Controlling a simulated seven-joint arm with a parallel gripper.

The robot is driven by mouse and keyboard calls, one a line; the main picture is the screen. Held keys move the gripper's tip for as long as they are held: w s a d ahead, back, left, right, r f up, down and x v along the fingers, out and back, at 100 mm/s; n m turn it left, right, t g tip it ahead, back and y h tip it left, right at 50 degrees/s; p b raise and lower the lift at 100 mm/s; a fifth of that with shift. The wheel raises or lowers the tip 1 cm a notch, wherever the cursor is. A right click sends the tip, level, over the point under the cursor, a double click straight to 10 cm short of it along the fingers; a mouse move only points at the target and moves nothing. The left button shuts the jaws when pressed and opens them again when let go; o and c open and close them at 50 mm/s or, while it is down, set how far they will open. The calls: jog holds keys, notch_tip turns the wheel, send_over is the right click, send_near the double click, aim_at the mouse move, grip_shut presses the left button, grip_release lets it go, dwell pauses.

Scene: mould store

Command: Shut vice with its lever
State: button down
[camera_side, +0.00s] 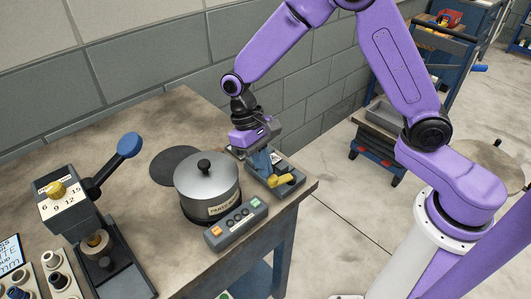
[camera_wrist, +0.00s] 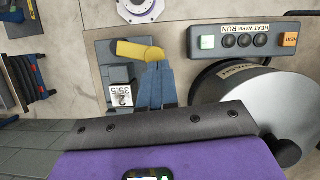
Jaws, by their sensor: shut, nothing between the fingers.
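The vice (camera_side: 289,188) is a low dark grey block at the right corner of the bench. In the wrist view it (camera_wrist: 108,48) shows beside a white label reading 2 and 35:5. Its lever (camera_side: 281,181) is a short yellow bar, and it (camera_wrist: 138,51) lies roughly crosswise in the wrist view. My gripper (camera_side: 268,172) has blue fingers, shut and empty, pointing down over the vice. In the wrist view the fingertips (camera_wrist: 155,66) are right at the yellow lever; I cannot tell whether they touch it. My fingers and wrist hide part of the vice, and its jaw gap is unclear.
A lidded metal pot (camera_side: 207,188) stands close left of the vice. A control box (camera_side: 235,224) with buttons sits in front of it. A black disc (camera_side: 174,166) lies behind the pot. A press with a blue-knobbed handle (camera_side: 129,145) stands further left. The bench edge is close on the right.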

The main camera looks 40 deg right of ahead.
jog(key=shift+s+a+n+h, duration=0.25)
jog(key=shift+s+n+h, duration=0.25)
jog(key=shift+n, duration=0.6)
jog(key=shift+s+a+n+h, duration=0.3)
jog(key=shift+s+n, duration=0.4)
jog(key=shift+n, duration=0.4)
dwell(0.4)
jog(key=shift+s+n+t+h, duration=0.3)
jog(key=shift+s+n, duration=0.25)
jog(key=shift+n, duration=0.35)
jog(key=shift+s+n+t+h, duration=0.25)
jog(key=shift+s+n, duration=0.25)
jog(key=shift+n, duration=0.4)
dwell(3.6)
